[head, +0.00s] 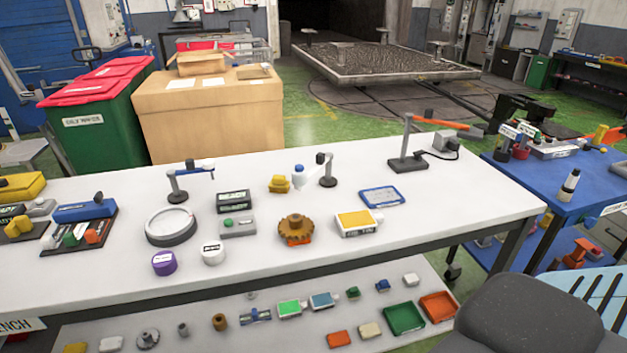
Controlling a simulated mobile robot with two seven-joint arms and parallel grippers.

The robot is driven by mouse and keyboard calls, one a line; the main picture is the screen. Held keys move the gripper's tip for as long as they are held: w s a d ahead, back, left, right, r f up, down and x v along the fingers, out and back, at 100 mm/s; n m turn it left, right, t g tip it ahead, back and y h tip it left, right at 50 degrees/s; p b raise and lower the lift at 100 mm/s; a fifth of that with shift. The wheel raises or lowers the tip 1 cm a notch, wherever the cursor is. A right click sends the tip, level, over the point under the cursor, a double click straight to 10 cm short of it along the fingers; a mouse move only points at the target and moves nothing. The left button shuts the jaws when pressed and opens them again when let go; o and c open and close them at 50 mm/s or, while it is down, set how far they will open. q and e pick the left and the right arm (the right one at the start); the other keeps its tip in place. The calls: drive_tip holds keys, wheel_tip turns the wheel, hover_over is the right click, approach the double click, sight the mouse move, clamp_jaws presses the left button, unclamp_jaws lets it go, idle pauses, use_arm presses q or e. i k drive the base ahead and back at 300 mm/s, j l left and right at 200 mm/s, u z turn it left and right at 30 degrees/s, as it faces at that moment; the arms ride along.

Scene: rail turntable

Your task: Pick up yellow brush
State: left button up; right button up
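Several yellow items are in view, and I cannot tell for certain which one is the brush. A small yellow block-like item (279,185) lies near the middle of the white workbench (440,212). Another yellow item (18,227) sits on a dark holder at the bench's left end, in front of a larger yellow box-shaped item (20,187). Neither of my grippers is in view.
Around the bench's middle are a round grey dial (171,226), a brown gear (296,228), a yellow-topped white box (359,222) and a blue tray (382,197). A lamp-like stand (408,150) rises at the right. A dark grey seat-like shape (525,318) fills the lower right.

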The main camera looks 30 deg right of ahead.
sight(278, 184)
drive_tip(key=z, duration=0.85)
drive_tip(key=i+j+z, duration=0.1)
drive_tip(key=j+z, duration=0.2)
drive_tip(key=i+j+z, duration=0.1)
drive_tip(key=z, duration=0.25)
drive_tip(key=j, duration=0.1)
